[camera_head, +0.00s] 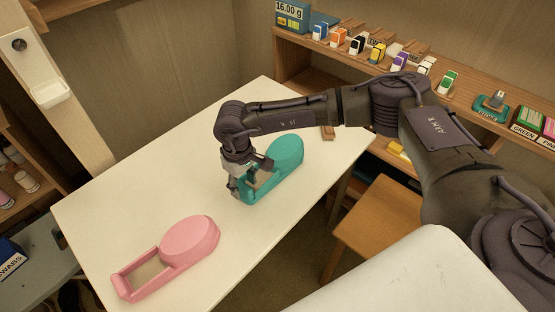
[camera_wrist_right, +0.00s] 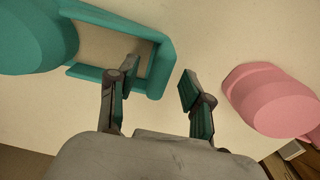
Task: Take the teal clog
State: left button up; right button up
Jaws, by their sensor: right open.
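The teal clog (camera_head: 285,153) lies on the white table, with a rounded closed end at the upper right and an open frame-like end at the lower left. My right gripper (camera_head: 250,188) is at the open end, over its rim. In the right wrist view, the clog (camera_wrist_right: 30,38) is at the upper left. There the right gripper (camera_wrist_right: 157,84) is open, with one finger over the frame's opening and the other outside it, the teal end wall between them. I cannot tell whether either finger touches the wall. My left gripper is not in view.
A pink clog (camera_head: 190,240) lies on the white table (camera_head: 130,195) at the lower left; it also shows in the wrist view (camera_wrist_right: 270,100). A shelf (camera_head: 300,58) with small boxes runs along the back right. A wooden stool (camera_head: 385,218) stands right of the table.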

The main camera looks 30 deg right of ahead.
notch_tip(320, 180, down, 2)
jog(key=shift+f, duration=0.1)
grip_shut()
dwell(0.5)
